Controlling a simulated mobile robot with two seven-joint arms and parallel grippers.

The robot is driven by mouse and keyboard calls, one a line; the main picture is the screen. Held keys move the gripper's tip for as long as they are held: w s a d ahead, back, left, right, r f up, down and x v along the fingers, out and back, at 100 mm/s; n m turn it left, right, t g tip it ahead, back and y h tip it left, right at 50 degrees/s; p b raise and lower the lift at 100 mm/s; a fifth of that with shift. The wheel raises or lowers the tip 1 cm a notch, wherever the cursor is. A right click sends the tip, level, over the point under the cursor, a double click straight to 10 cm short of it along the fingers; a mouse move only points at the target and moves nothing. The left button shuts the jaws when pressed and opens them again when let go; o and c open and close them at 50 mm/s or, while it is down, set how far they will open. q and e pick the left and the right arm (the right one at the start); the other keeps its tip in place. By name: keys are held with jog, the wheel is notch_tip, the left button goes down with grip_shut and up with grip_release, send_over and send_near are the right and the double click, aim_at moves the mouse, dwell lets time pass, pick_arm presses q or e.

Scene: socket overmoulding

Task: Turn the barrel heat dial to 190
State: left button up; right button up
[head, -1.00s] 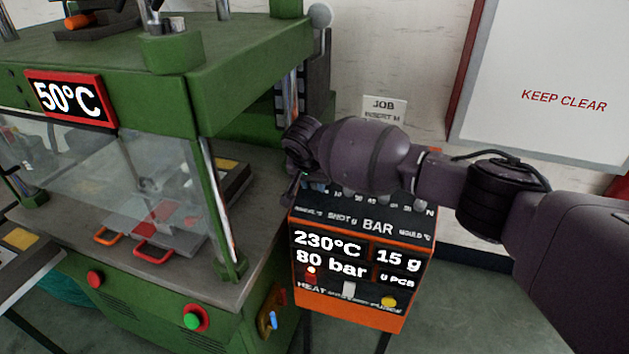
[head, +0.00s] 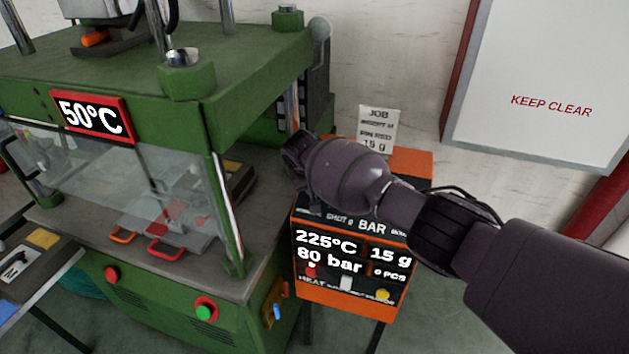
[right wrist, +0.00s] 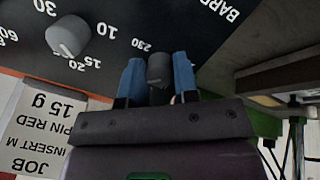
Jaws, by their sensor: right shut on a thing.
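The barrel heat dial (right wrist: 158,72) is a small dark knob on the black panel in the right wrist view, beside a printed "230". My right gripper (right wrist: 157,80) has its two blue fingers on either side of it and is shut on it. In the head view my right arm's wrist covers the dial and the panel's upper left. The orange control box (head: 350,300) has a display (head: 350,257) reading 225°C, 15 g, 80 bar and 0 PCS. My left gripper is not in view.
A second grey knob (right wrist: 68,36) sits near the held dial. A job card (head: 377,128) stands behind the box and reads 15 g. The green press (head: 180,110), showing 50°C, stands close on the left.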

jog(key=n, duration=0.2)
jog(key=shift+n+p, duration=0.4)
jog(key=n, duration=0.3)
jog(key=shift+p, duration=0.4)
jog(key=shift+n, duration=1.3)
jog(key=shift+p, duration=0.3)
jog(key=o, duration=0.9)
jog(key=shift+r, duration=0.1)
